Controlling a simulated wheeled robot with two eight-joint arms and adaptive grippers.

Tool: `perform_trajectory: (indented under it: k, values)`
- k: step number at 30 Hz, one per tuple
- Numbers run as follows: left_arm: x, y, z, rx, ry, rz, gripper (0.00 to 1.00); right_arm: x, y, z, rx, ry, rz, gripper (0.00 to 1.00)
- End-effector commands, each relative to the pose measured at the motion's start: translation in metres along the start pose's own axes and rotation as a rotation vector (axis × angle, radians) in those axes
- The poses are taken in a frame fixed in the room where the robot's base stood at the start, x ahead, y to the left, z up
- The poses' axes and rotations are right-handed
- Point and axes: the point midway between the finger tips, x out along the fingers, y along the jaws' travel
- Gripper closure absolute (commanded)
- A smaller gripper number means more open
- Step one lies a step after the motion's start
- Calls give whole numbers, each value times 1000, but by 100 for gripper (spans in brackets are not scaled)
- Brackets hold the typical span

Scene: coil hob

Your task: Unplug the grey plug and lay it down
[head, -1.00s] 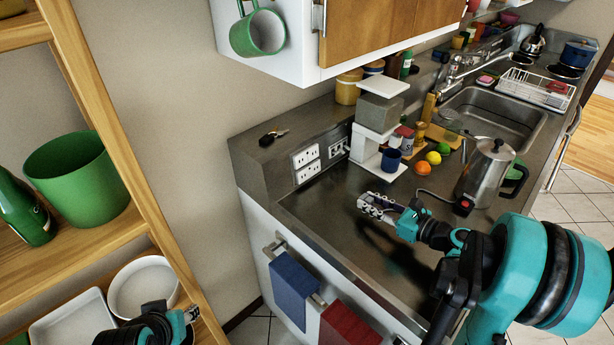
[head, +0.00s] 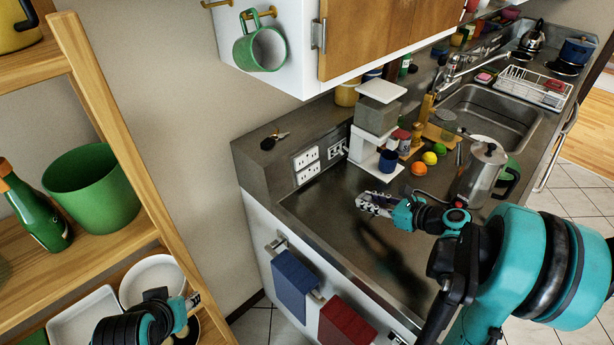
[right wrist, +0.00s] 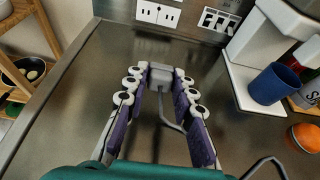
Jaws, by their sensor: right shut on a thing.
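The grey plug (right wrist: 160,76) sits between the fingertips of my right gripper (right wrist: 159,82), with its grey cord trailing back between the fingers in the right wrist view. The gripper is shut on it, over the dark metal counter (right wrist: 75,85) and apart from the wall sockets. In the head view my right gripper (head: 375,203) is in front of the white sockets (head: 307,164); the plug is hard to make out there. Whether the plug touches the counter I cannot tell. My left gripper (head: 192,302) is at the lower left by the shelf; its jaws are unclear.
A white and grey coffee machine (head: 376,125) with a blue cup (head: 388,161) stands behind the gripper. An orange (head: 419,168), a lime and a lemon lie to its right, near a metal pot (head: 480,175). The counter left of the gripper is clear.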

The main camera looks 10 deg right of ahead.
Motion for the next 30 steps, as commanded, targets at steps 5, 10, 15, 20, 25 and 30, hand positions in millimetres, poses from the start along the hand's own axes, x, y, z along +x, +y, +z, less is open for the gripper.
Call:
perform_trajectory:
  k: [5,10,15,20,25,30]
  values:
    - [-10,0,-7,0,0,0,60,-2,0,5,-2,41,0,100]
    - [-17,0,-12,0,0,0,60,-2,0,8,-1,81,1,100]
    - [-24,0,-17,0,0,0,60,-4,0,10,-1,122,1,100]
    - [-31,0,-22,0,0,0,60,-4,1,12,-2,161,2,100]
    - [-38,0,-28,0,0,0,60,-6,0,15,-1,204,1,100]
    - [-46,0,-33,0,0,0,60,-7,0,18,-1,248,1,100]
